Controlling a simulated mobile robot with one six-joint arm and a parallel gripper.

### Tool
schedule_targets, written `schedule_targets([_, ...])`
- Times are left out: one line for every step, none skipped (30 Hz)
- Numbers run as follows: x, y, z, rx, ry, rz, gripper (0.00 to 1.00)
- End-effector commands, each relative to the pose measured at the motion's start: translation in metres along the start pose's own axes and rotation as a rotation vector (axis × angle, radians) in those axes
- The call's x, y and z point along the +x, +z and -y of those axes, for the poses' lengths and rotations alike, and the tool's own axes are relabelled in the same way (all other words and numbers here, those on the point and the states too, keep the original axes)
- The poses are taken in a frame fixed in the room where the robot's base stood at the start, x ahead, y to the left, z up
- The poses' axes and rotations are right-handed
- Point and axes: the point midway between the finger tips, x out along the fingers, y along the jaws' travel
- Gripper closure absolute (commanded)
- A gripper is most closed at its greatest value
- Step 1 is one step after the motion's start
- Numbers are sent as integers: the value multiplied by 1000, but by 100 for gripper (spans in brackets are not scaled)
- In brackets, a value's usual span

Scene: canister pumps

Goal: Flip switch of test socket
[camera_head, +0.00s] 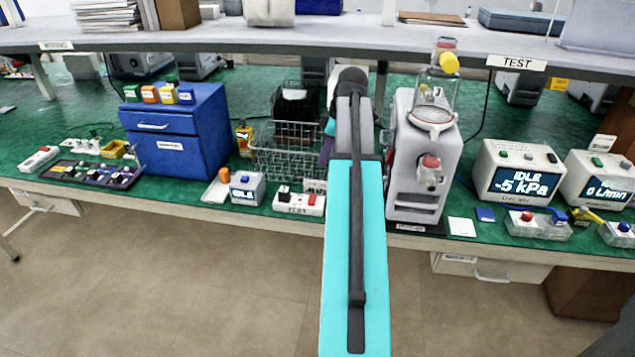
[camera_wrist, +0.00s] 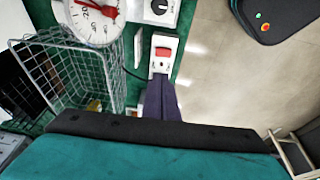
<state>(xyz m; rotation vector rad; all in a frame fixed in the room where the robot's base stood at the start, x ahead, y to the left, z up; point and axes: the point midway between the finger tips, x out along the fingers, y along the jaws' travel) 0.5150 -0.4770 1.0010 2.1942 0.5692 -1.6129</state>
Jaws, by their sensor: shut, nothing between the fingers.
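The test socket (camera_head: 298,204) is a white block labelled TEST at the front edge of the green bench, with a red switch (camera_head: 312,199) at its right end and a dark plug or outlet at its left. In the wrist view the white block (camera_wrist: 155,72) lies just beyond my fingertips, its red switch (camera_wrist: 162,52) facing the camera. My gripper (camera_wrist: 161,84) is shut, its purple fingers together and empty, pointing at the near end of the block. Whether the tips touch it is unclear. In the head view my arm mostly hides the gripper; a purple part (camera_head: 326,152) shows.
A wire basket (camera_head: 283,160) stands behind the socket and close left of my fingers in the wrist view. A small IDLE display box (camera_head: 247,188) is left of the socket. A white pump (camera_head: 415,170) stands right of my arm. Open floor lies before the bench.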

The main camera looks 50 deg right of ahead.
Motion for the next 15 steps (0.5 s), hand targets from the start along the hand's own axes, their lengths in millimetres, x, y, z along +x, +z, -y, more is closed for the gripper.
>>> schedule_targets([1,0,0,0,0,0,100])
schedule_targets([2,0,0,0,0,0,100])
schedule_targets([3,0,0,0,0,0,100])
schedule_targets([4,0,0,0,0,0,100])
schedule_targets([6,0,0,0,-1,0,100])
schedule_targets([9,0,0,0,-1,0,100])
schedule_targets([11,0,0,0,-1,0,100])
schedule_targets([13,0,0,0,-1,0,100])
schedule_targets([17,0,1,0,-2,0,100])
schedule_targets([19,0,1,0,-2,1,100])
schedule_targets([22,0,1,0,-2,1,100])
schedule_targets([26,0,1,0,-2,1,100])
schedule_targets([30,0,1,0,-1,1,100])
schedule_targets([33,0,1,0,-2,1,100])
schedule_targets([38,0,1,0,-2,1,100])
